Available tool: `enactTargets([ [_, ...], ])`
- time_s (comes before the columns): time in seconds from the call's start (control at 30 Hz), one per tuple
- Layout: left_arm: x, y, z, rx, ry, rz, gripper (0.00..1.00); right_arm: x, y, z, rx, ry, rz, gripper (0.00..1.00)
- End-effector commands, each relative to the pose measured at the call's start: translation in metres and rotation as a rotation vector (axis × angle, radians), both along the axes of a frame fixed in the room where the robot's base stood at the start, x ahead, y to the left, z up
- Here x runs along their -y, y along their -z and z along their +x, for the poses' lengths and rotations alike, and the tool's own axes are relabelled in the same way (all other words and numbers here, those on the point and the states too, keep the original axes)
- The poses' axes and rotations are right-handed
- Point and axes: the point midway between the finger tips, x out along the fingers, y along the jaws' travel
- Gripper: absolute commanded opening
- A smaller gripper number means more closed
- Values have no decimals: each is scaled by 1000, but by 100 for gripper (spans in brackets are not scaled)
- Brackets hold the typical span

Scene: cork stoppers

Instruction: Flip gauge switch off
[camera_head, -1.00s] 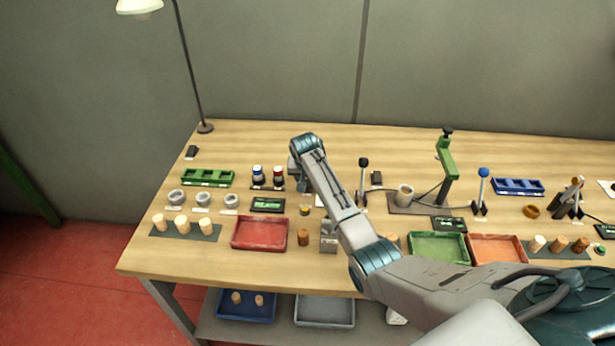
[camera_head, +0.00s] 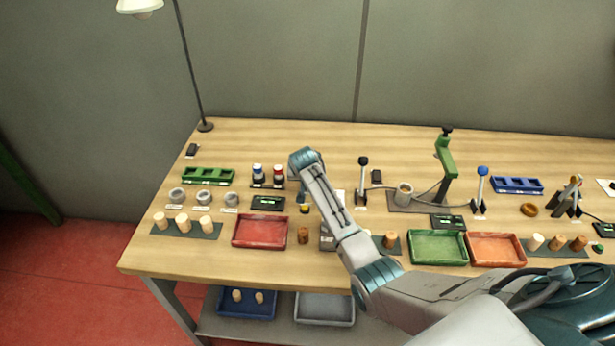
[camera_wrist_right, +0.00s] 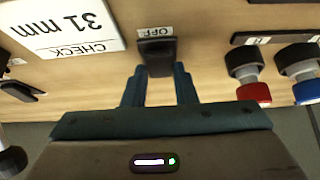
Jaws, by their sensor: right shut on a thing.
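The gauge switch (camera_wrist_right: 156,56) is a small black block in the right wrist view, with an OFF label (camera_wrist_right: 155,32) beside it. The fingers of my right gripper (camera_wrist_right: 158,84) stand on either side of the switch and are shut on it at its near part. In the head view my right gripper (camera_head: 304,198) is low over the table, between the red and blue knobs and the white card. There the switch is hidden by my arm or too small to tell. My left gripper is in neither view.
A white card reading 31 mm and CHECK (camera_wrist_right: 62,28) lies beside the switch. The blue knob (camera_wrist_right: 304,90) and red knob (camera_wrist_right: 252,90) stand on the other side. A red tray (camera_head: 260,246) and dark display (camera_head: 268,203) are near my right arm.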

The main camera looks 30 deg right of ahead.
Motion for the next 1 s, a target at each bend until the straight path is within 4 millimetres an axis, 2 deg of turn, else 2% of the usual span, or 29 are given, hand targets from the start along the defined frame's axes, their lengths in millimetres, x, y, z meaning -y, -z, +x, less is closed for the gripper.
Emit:
enactTargets([
  [0.2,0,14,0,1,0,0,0,-3,4,-5,156,-1,-98,3],
  [0.57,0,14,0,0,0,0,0,-3,1,-5,177,0,-111,3],
  [0.6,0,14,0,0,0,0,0,-3,1,-5,177,0,-111,33],
  [0.67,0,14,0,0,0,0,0,-3,1,-5,177,0,-111,45],
  [0.7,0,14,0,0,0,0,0,-3,1,-5,177,0,-111,47],
  [1.0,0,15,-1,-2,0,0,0,-4,0,-6,177,-1,-110,47],
])
